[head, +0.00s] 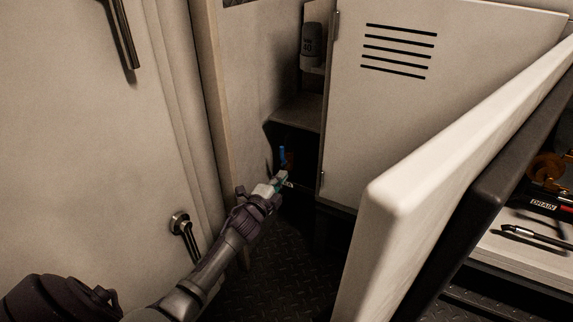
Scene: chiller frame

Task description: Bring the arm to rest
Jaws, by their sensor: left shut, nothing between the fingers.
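My left arm comes in from the lower left, and its gripper (284,181) is in front of the dark lower opening of a cabinet. The left gripper is shut and empty. The cabinet door (390,120), pale with black slots, stands open to the right of the opening. Small blue and red items (282,156) show in the dark just beyond the fingertips; whether the fingers touch them I cannot tell. My right gripper is out of view.
A grey canister (312,42) stands on the upper shelf. A thick pale panel (440,160) with a dark edge rises at the right. Behind it a bench (520,262) holds a pen-like tool (536,236). A large pale door with handles (90,140) fills the left.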

